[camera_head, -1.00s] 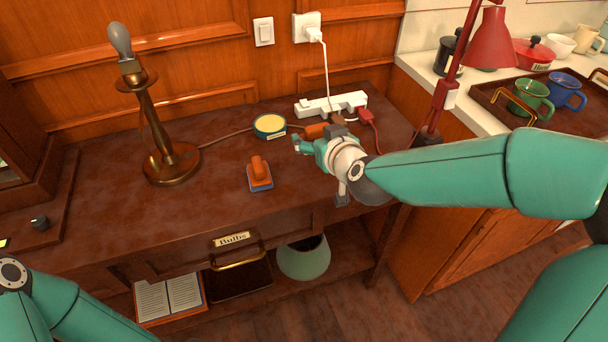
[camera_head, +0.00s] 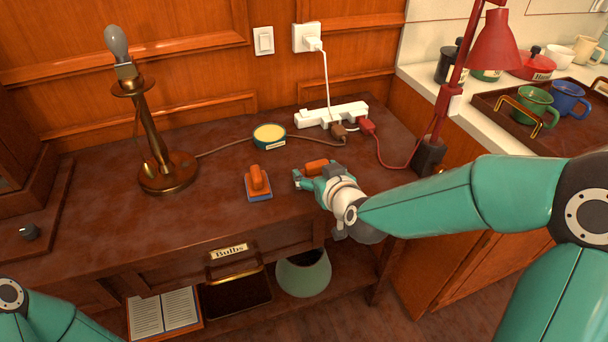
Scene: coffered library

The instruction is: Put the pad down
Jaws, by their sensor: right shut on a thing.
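My right gripper (camera_head: 306,180) is shut on an orange thing (camera_head: 316,166), which I take to be the pad. Only its rounded orange part shows; the rest is hidden by the fingers and wrist. It is over the right part of the dark wooden desk (camera_head: 215,205); I cannot tell whether it touches the top. A block with an orange handle and blue base (camera_head: 258,184) stands on the desk to the left of the gripper, apart from it. My left gripper is out of view; only part of my left arm shows at the lower left.
A round yellow-topped tin (camera_head: 270,136) and a white power strip (camera_head: 333,115) with plugs lie behind the gripper. A brass lamp (camera_head: 165,172) stands left, a red lamp (camera_head: 440,110) right. Desk between brass lamp and block is clear.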

